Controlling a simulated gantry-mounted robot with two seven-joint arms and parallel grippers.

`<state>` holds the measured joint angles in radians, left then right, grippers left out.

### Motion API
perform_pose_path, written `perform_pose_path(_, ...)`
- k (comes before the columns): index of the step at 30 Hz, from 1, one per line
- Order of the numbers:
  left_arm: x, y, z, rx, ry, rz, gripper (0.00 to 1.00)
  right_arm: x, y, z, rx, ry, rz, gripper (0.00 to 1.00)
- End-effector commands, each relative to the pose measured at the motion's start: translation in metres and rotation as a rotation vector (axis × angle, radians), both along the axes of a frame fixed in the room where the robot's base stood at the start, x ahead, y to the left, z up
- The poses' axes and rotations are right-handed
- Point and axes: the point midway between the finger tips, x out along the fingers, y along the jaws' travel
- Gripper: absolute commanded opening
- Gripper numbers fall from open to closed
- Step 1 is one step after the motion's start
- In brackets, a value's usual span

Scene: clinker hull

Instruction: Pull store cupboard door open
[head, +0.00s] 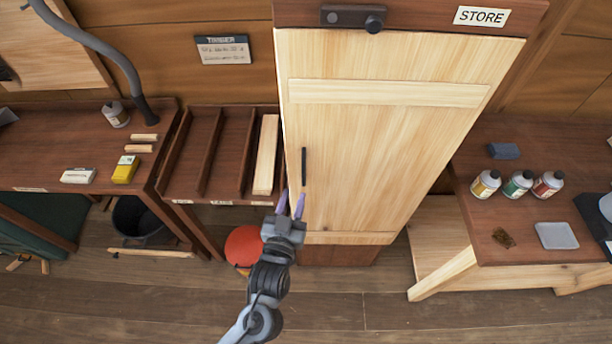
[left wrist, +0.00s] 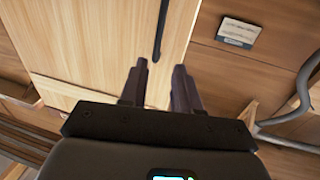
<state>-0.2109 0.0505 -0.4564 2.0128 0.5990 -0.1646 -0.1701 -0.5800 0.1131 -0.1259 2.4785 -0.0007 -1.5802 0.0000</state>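The store cupboard door (head: 372,150) is pale wood and looks shut, under a dark lintel with a STORE sign (head: 482,16). Its black upright bar handle (head: 304,166) is near the door's left edge. In the left wrist view the handle (left wrist: 160,32) lies beyond the fingertips. My left gripper (head: 290,200) is just below the handle, in front of the door's lower left. Its two purple-grey fingers (left wrist: 162,72) are apart with nothing between them, and they do not touch the handle. My right gripper is not in view.
A divided timber rack (head: 223,150) stands left of the cupboard, with an orange-red round object (head: 243,246) below it. A right-hand bench (head: 510,217) carries several bottles. A dark bucket (head: 138,217) stands under the left bench. The floor (head: 350,315) in front is clear.

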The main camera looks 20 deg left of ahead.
Motion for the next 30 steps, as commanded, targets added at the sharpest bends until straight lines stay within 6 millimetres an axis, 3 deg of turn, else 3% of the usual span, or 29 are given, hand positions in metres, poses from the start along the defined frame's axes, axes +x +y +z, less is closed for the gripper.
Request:
perform_pose_path(18,0.085,0.011,0.001,0.000,-0.002,-0.001,0.31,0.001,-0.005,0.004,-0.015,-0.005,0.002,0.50)
perform_pose_path(30,0.104,0.014,0.001,-0.002,0.000,-0.001,0.31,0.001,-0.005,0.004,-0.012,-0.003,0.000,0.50)
